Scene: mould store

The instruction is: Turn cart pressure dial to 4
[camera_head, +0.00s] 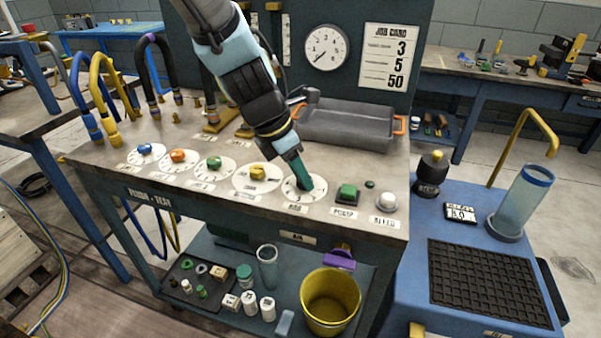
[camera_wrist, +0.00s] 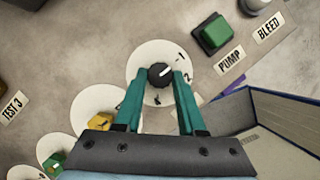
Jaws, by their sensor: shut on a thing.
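The black dial knob (camera_wrist: 160,75) sits on a round white dial plate (camera_wrist: 145,57) with printed numbers; a 1 and a 2 show at its right, and other marks are partly hidden. A short white mark on the knob points up and right, towards the 1. My gripper (camera_wrist: 157,77) has its two green fingers on either side of the knob, shut on it. In the head view my gripper (camera_head: 303,184) comes down onto the rightmost dial plate (camera_head: 291,191) on the cart (camera_head: 230,205), and the fingers hide most of the knob.
Blue, orange, green and yellow (camera_head: 258,172) knobs stand in a row to the left. A green pump button (camera_head: 346,193) and a white bleed button (camera_head: 386,202) are close on the right. A grey tray (camera_head: 345,125) lies behind, below a gauge (camera_head: 326,49) and job card (camera_head: 386,57).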

